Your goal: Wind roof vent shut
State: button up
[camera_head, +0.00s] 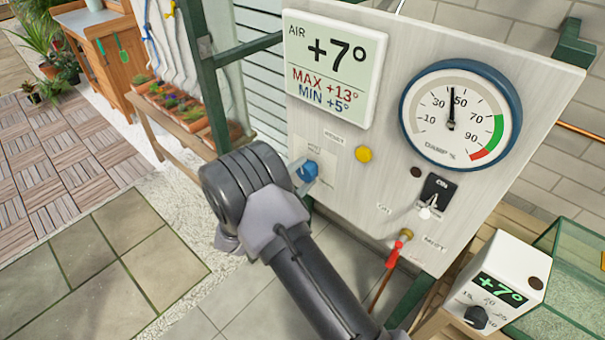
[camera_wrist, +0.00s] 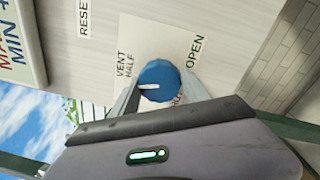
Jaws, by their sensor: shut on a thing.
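The roof vent control is a round blue knob (camera_wrist: 160,78) on a pale label plate of the control panel. In the wrist view its white pointer points left, towards the words "VENT HALF". "OPEN" is printed to its upper right, and lettering below the knob is mostly hidden by my gripper. My gripper (camera_wrist: 159,90) is shut on the knob, with one finger on each side. In the head view the blue knob (camera_head: 308,171) shows just beyond the dark end of my arm, and the fingers are partly hidden there.
The panel (camera_head: 335,215) also carries a yellow button (camera_head: 363,154), a black switch (camera_head: 437,192), a damp dial (camera_head: 460,114), a temperature display (camera_head: 334,67) and a red-handled valve (camera_head: 394,253). A white thermostat box (camera_head: 496,288) stands at lower right. Paving at left is clear.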

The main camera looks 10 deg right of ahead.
jog(key=n+p, duration=0.1)
jog(key=n, duration=0.6)
jog(key=shift+r+n+p, duration=0.1)
jog(key=shift+n+p, duration=0.2)
jog(key=shift+p, duration=0.05)
jog(key=n+p, duration=0.1)
jog(key=n, duration=0.2)
jog(key=shift+n, duration=0.3)
jog(key=shift+n+y+p, duration=0.3)
jog(key=shift+n+p, duration=0.1)
jog(key=shift+n, duration=1.5)
jog(key=o, duration=1.4)
